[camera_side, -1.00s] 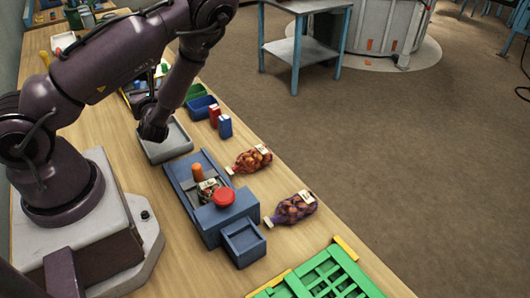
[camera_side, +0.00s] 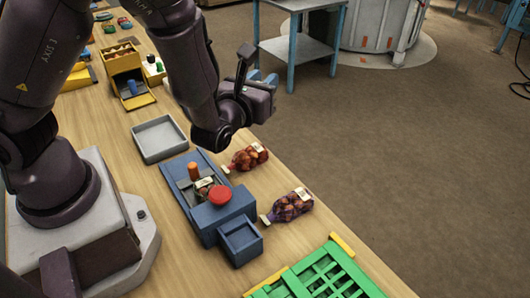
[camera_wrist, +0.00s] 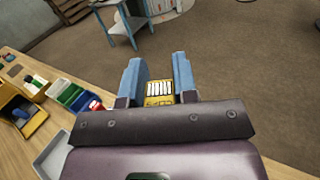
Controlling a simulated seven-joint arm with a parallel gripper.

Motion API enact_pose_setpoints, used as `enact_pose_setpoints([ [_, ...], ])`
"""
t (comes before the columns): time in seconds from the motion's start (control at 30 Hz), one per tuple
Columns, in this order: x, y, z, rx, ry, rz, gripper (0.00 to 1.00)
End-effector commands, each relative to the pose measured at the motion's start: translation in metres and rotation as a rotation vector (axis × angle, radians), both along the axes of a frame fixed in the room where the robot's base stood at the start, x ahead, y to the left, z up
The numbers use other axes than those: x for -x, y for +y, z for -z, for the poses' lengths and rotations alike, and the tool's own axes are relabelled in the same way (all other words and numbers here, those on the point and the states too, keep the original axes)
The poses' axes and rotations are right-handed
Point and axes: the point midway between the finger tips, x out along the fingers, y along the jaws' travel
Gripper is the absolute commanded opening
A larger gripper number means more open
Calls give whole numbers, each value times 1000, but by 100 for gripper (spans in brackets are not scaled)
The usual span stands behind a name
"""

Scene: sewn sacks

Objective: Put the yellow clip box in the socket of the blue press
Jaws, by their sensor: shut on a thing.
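My gripper (camera_wrist: 158,82) is shut on the yellow clip box (camera_wrist: 159,92), which sits between its two blue fingers in the wrist view, with pale clip-like shapes on its face. In the side view my gripper (camera_side: 262,80) is raised out past the table's right edge, with floor behind it; the clip box cannot be made out there. The blue press (camera_side: 177,172) stands on the table below and left of the gripper. I cannot tell which hollow is the socket.
Two net sacks, one of orange-red produce (camera_side: 246,158) and one darker (camera_side: 294,206), lie right of the press. A grey tray (camera_side: 162,157) stands behind it, a green crate (camera_side: 325,262) in front. A yellow bin (camera_side: 118,64) and colored bins (camera_wrist: 70,95) stand farther back.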

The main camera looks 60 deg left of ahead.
Motion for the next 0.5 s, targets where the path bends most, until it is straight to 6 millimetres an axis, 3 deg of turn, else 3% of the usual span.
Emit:
enact_pose_setpoints([
  [0.5, 0, 5, 1, 0, 0, -14, 0],
])
